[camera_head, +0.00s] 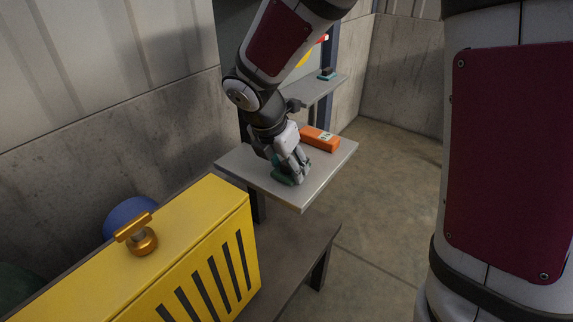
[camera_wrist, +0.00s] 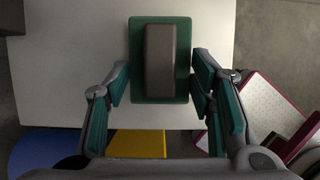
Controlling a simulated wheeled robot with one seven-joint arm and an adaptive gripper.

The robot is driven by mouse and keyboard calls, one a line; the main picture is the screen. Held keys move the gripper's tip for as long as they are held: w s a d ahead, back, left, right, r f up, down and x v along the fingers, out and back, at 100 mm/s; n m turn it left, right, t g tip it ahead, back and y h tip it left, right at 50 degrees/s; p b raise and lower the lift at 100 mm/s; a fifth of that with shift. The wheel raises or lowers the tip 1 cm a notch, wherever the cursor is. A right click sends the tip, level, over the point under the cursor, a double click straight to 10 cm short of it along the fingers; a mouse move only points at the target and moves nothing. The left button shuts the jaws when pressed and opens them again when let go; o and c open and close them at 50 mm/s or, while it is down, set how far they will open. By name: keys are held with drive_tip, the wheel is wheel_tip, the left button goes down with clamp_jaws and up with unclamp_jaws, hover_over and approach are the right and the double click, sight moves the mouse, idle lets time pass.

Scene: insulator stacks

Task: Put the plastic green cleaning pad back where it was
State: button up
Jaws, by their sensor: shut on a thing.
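The green cleaning pad (camera_wrist: 138,60) is a flat green rectangle with a grey block-like handle (camera_wrist: 160,60) along its middle. In the wrist view it lies between the fingertips of my gripper (camera_wrist: 160,78), one at each side edge. In the head view the pad (camera_head: 283,179) is at the front part of the small grey tabletop (camera_head: 315,187), under my gripper (camera_head: 291,172), which partly hides it. My gripper is shut on the pad. I cannot tell whether the pad rests on the tabletop or is just above it.
An orange device (camera_head: 319,139) lies behind my gripper on the same tabletop. A small teal and dark object (camera_head: 326,74) sits on a grey shelf (camera_head: 316,90) farther back. A yellow slotted box (camera_head: 190,250) with a brass-coloured fitting (camera_head: 140,238) stands front left. Tabletop right of the pad is clear.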

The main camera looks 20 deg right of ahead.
drive_tip(key=shift+f, duration=0.15)
drive_tip(key=o, duration=1.1)
drive_tip(key=p+v, duration=0.4)
drive_tip(key=v, duration=0.8)
drive_tip(key=s+d+r+m+g, duration=0.1)
drive_tip(key=s+d+r+m, duration=0.2)
drive_tip(key=s+m, duration=0.35)
drive_tip(key=s+d+r+m, duration=0.2)
drive_tip(key=s+d+m, duration=0.1)
drive_tip(key=s+m, duration=0.4)
drive_tip(key=s+f+m+y, duration=0.2)
drive_tip(key=s+m+y, duration=0.1)
drive_tip(key=s+m, duration=0.9)
drive_tip(key=s, duration=0.4)
drive_tip(key=shift+g+y, duration=0.4)
